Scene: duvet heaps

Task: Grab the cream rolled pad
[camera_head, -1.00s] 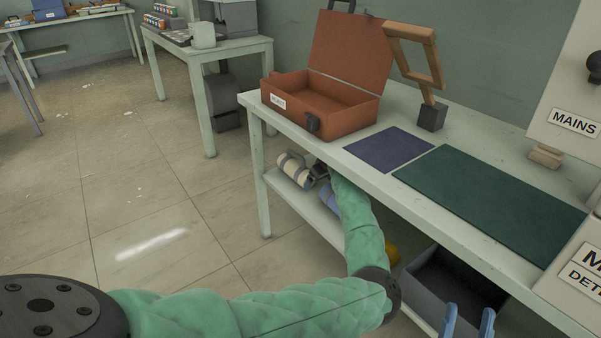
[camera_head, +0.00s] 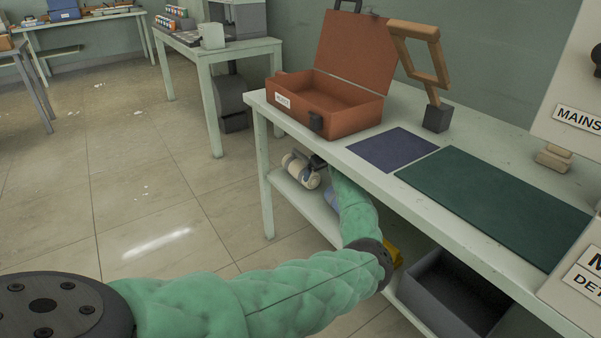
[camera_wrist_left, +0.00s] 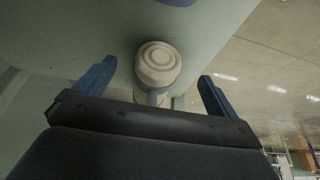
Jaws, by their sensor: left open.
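The cream rolled pad (camera_head: 297,172) lies on the lower shelf of the bench, near its left end, with a darker band around it. In the left wrist view the pad (camera_wrist_left: 158,62) shows its round spiral end, and its lower part is hidden behind my gripper body. My left gripper (camera_wrist_left: 157,73) is open, with one blue finger on each side of the pad and clear gaps to both; I cannot tell how deep the pad sits between them. In the head view my left gripper (camera_head: 318,162) is a small dark shape beside the pad, partly hidden under the bench top. My right gripper is out of view.
The bench top (camera_head: 470,215) overhangs the shelf and my arm. A blue item (camera_head: 331,196) and a yellow item (camera_head: 394,256) lie on the shelf, partly hidden by my arm. A dark grey bin (camera_head: 455,295) stands to the right. The floor left of the bench is clear.

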